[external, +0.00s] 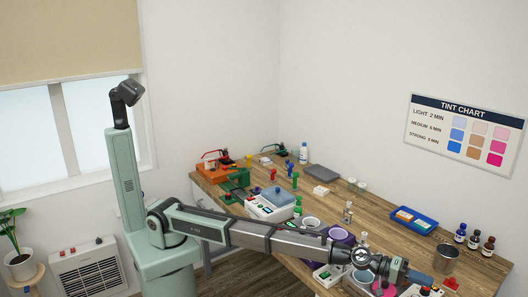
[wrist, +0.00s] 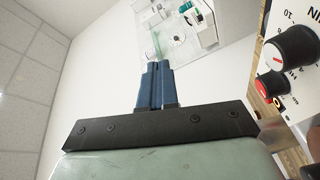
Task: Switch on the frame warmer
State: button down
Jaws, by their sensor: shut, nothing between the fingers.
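My gripper (wrist: 157,68) is shut and empty; its two blue fingers lie side by side in the wrist view. In the external view my gripper (external: 418,277) is low at the right, over the front part of the bench. A white control panel (wrist: 305,105) fills the right edge of the wrist view, apart from the fingers. It has a black knob (wrist: 290,48) with a red mark, a minute scale and a smaller red control (wrist: 272,85). I cannot tell whether this panel is the frame warmer's, or whether the red control is on. My arm hides part of the bench there.
Bare wood shows behind the wrist.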

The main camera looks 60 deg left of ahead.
jog(key=w+a+r+t+y, duration=0.15)
jog(key=w+a+y, duration=0.35)
jog(key=w+a, duration=2.4)
jog(key=w+a+n+y, duration=0.2)
jog(key=w+a, duration=0.1)
jog(key=a, duration=1.1)
jog(key=w+a+f+n+y, duration=0.15)
jog(key=w+a, duration=0.25)
jog(key=a, duration=1)
jog(key=w+a+n+y, duration=0.1)
jog(key=w+a+y, duration=0.2)
jog(key=a, duration=1.1)
jog(key=s+a+n+g+y, duration=0.1)
jog(key=s+a+n+y, duration=0.15)
jog(key=a, duration=1.05)
jog(key=s+a+n+y, duration=0.1)
jog(key=s+a+y, duration=0.15)
jog(key=a, duration=0.95)
jog(key=s+a+n+g+y, duration=0.15)
jog(key=s+a, duration=0.25)
jog(key=a, duration=0.9)
jog(key=s+a+r+n+g+y, duration=0.1)
jog(key=s+a+n+g, duration=0.2)
jog(key=s+a, duration=1)
jog(key=s+a+r+n+g+y, duration=0.1)
jog(key=s+a+n, duration=0.4)
jog(key=s+a, duration=0.9)
jog(key=shift+a+r+g, duration=0.7)
jog(key=shift+r+g, duration=0.1)
jog(key=shift+g, duration=0.2)
